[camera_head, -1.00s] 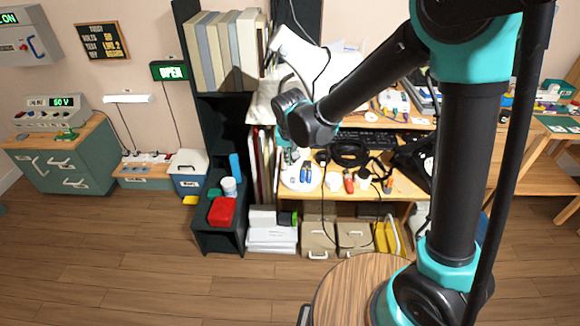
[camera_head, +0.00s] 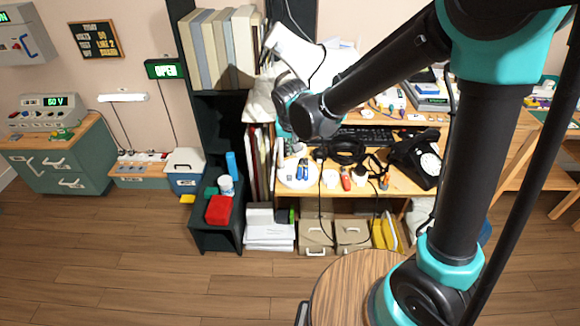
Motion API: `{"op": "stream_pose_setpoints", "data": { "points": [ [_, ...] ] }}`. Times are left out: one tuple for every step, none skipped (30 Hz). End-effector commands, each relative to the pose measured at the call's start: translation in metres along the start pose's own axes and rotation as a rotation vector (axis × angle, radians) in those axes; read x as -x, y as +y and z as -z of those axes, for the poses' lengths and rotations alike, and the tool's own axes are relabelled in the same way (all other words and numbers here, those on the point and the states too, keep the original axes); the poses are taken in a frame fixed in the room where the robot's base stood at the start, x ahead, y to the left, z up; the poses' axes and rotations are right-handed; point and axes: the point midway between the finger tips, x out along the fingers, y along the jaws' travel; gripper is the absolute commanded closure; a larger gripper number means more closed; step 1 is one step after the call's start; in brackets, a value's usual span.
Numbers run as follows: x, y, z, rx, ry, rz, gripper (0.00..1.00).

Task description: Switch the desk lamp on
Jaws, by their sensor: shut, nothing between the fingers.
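The desk lamp (camera_head: 290,46) has a white head on a thin arm and stands at the left end of the desk, in front of the wall. My wrist covers its lower part, so its base and switch cannot be made out. No clear glow shows at its head. My gripper (camera_head: 287,152) is small and partly hidden below my wrist. It is shut and empty, over the left end of the desk near a round white plate (camera_head: 291,183), below the lamp head in the picture.
The desk holds a black keyboard (camera_head: 366,136), a black dial phone (camera_head: 418,160), a coiled black cable and several small tools. A dark bookshelf (camera_head: 205,120) stands close on the left. Open wooden floor (camera_head: 150,260) lies in front.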

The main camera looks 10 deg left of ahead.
Motion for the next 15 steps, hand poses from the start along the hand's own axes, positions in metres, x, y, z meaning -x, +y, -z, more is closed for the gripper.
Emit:
{"op": "stream_pose_setpoints", "data": {
  "points": [
    [0.0,0.0,0.0,0.0,0.0,0.0,1.0],
    [0.0,0.0,0.0,0.0,0.0,0.0,1.0],
    [0.0,0.0,0.0,0.0,-0.001,0.0,1.0],
    [-0.001,0.0,0.0,0.0,-0.001,0.0,1.0],
    [-0.002,0.0,0.0,0.0,-0.001,0.0,1.0],
    [-0.004,0.0,0.0,0.0,-0.001,0.0,1.0],
    [-0.005,0.0,0.0,0.0,-0.001,0.0,1.0],
    [-0.008,0.0,0.0,0.0,-0.001,0.0,1.0],
    [-0.012,-0.001,0.0,0.0,-0.001,0.0,1.0],
    [-0.016,0.0,0.0,0.0,-0.001,0.0,1.0],
    [-0.019,0.0,0.0,0.0,-0.001,0.0,1.0],
    [-0.025,-0.001,0.0,0.0,-0.001,0.0,1.0],
    [-0.03,0.0,0.0,0.0,-0.001,0.0,1.0],
    [-0.035,0.0,0.001,0.0,-0.001,0.0,1.0],
    [-0.041,0.0,0.001,0.0,-0.001,0.0,1.0]
  ]
}}
